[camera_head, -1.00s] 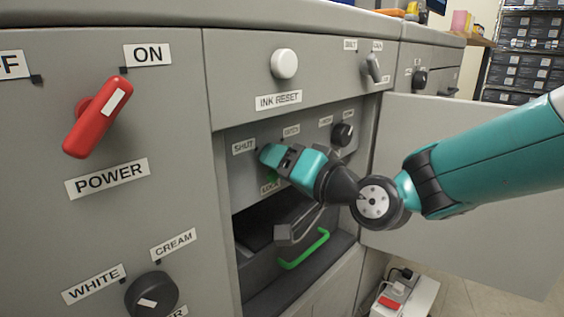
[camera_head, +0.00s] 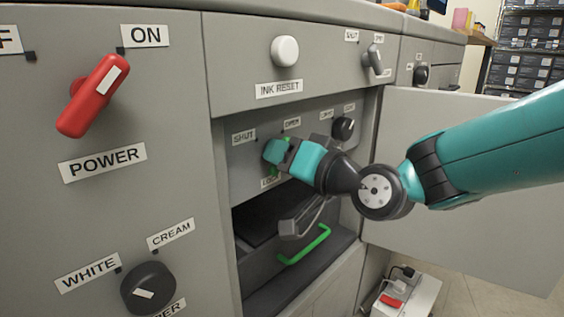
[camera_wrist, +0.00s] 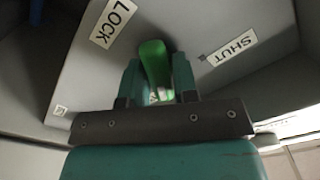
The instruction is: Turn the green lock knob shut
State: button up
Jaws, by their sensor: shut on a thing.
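The green lock knob (camera_wrist: 155,62) sits on a grey panel between the two fingers of my gripper (camera_wrist: 157,80) in the wrist view. My gripper is shut on it. Its rounded end sticks out past the fingertips, between the LOCK label (camera_wrist: 113,22) and the SHUT label (camera_wrist: 230,47). In the head view my gripper (camera_head: 277,152) covers most of the knob. The SHUT label (camera_head: 244,137) is left of the gripper, the OPEN label (camera_head: 292,123) above it, and the LOCK label (camera_head: 270,182) partly shows below.
A black knob (camera_head: 343,129) is on the same panel to the right. Below is an open recess with a green handle (camera_head: 304,246). An open door (camera_head: 450,160) stands right, behind my arm. A red power handle (camera_head: 88,97) and white ink reset button (camera_head: 285,51) are nearby.

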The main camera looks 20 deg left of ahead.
jog(key=n+b, duration=0.4)
jog(key=shift+f+b, duration=0.25)
jog(key=shift+b, duration=0.05)
jog(key=n+b, duration=0.4)
jog(key=n, duration=0.1)
jog(key=shift+s, duration=0.1)
jog(key=n+b, duration=0.4)
jog(key=shift+r+n+b, duration=0.15)
jog(key=shift+n+b, duration=1.1)
jog(key=shift+n, duration=0.35)
jog(key=shift+s, duration=0.1)
jog(key=o, duration=0.9)
jog(key=shift+r, duration=0.1)
jog(key=p+v, duration=0.2)
jog(key=v, duration=1.5)
jog(key=shift+d, duration=0.2)
